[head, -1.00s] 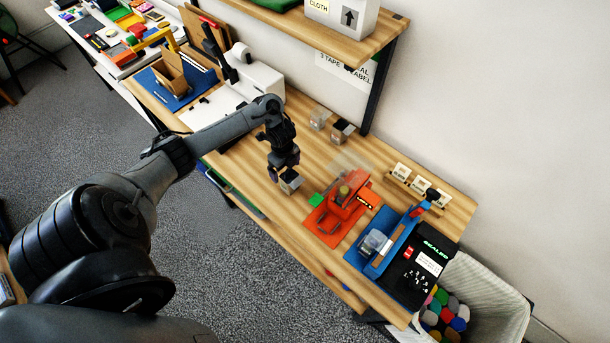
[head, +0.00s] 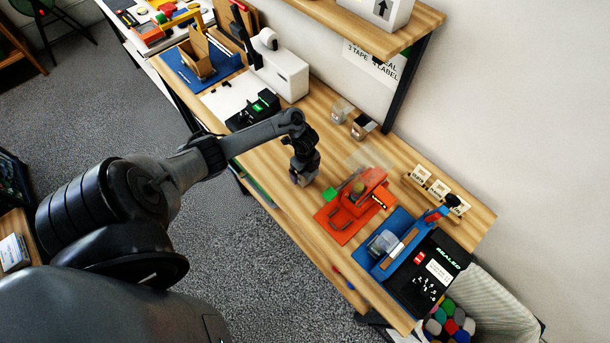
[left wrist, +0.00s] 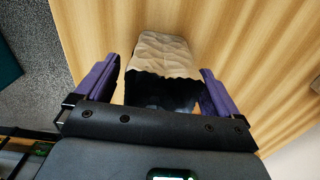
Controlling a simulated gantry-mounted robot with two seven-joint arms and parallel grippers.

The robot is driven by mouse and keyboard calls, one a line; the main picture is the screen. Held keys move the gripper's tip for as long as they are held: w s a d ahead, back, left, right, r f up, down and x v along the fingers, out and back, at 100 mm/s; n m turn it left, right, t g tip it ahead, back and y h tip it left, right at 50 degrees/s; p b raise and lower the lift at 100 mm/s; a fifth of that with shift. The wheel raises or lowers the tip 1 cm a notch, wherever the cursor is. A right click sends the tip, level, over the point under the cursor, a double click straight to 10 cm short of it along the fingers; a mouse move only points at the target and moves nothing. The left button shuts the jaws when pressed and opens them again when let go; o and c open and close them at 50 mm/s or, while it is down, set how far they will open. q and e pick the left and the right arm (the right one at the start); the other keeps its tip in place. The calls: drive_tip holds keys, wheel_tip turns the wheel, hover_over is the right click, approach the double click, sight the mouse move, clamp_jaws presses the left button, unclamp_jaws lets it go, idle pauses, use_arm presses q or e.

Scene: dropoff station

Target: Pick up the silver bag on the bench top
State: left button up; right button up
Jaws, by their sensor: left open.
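The silver bag (left wrist: 160,54) lies on the wooden bench top, large in the left wrist view. It looks crinkled and greyish-beige, with a jagged dark area at its near end. My right gripper is not in view.
An orange-red press (head: 360,198) stands right of my left gripper, then a blue and black sealer (head: 412,262). A black device (head: 255,108) and white machine (head: 281,75) are further left. Bare wood lies around the bag.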

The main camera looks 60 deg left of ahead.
use_arm(q)
drive_tip(key=shift+f, duration=0.6)
drive_tip(key=shift+c, duration=0.3)
drive_tip(key=c, duration=1)
drive_tip(key=shift+r, duration=0.1)
